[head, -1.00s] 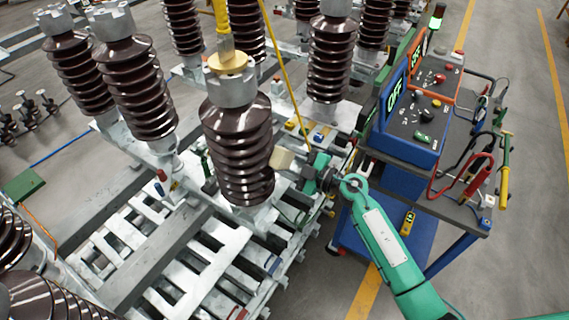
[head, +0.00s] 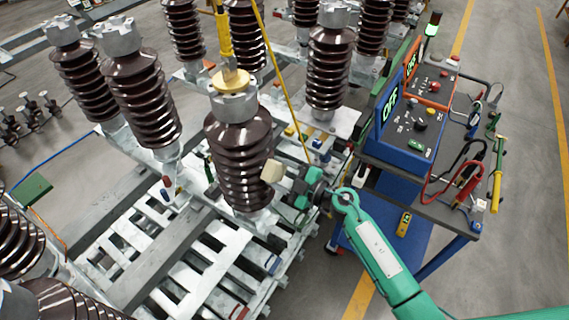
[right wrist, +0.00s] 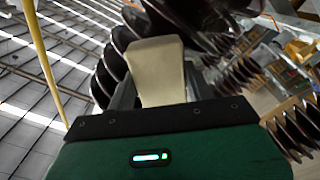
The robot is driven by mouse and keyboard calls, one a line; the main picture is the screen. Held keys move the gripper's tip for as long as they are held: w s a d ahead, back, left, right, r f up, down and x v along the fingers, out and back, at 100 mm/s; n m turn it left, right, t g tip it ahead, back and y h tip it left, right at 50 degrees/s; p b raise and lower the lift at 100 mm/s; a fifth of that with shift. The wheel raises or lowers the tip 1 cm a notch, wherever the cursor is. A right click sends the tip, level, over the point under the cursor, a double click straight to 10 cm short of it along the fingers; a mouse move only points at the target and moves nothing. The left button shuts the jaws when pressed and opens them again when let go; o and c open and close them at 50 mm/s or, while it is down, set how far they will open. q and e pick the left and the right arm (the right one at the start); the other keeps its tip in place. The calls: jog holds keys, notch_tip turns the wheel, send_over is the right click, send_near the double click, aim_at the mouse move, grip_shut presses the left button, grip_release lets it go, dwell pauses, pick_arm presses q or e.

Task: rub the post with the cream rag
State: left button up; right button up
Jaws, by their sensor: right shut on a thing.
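The post is a dark brown ribbed insulator (head: 238,160) with a grey metal cap, standing upright in the middle of the head view. My right gripper (head: 288,179) is shut on the cream rag (head: 272,171), a small pale block at the post's right side. In the right wrist view the rag (right wrist: 158,72) stands out beyond the gripper, with the dark ribs of the post (right wrist: 118,50) behind it. The rag is at or very close to the ribs; I cannot tell whether it touches. My left gripper is not in view.
Several other brown insulators (head: 142,95) stand around the post on a grey slatted frame (head: 195,265). A yellow pole (head: 280,75) slants down behind the post. A blue cart (head: 400,170) with control boxes and cables stands at the right. Grey floor lies beyond it.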

jog(key=shift+s+a+r+p, duration=0.1)
jog(key=shift+s+a+p, duration=0.45)
jog(key=shift+s+p, duration=0.15)
jog(key=shift+s+a+r+p, duration=0.3)
jog(key=shift+s+a+r, duration=0.05)
jog(key=shift+s+r, duration=0.2)
jog(key=shift+s+a+r+p, duration=0.3)
jog(key=shift+s+r, duration=0.1)
jog(key=shift+r, duration=0.1)
jog(key=shift+w+d, duration=0.75)
jog(key=shift+w, duration=0.35)
jog(key=shift+w+d, duration=0.75)
jog(key=shift+w, duration=0.3)
jog(key=shift+w+d, duration=0.75)
jog(key=shift+w, duration=0.35)
jog(key=shift+s, duration=0.1)
jog(key=shift+v, duration=2.95)
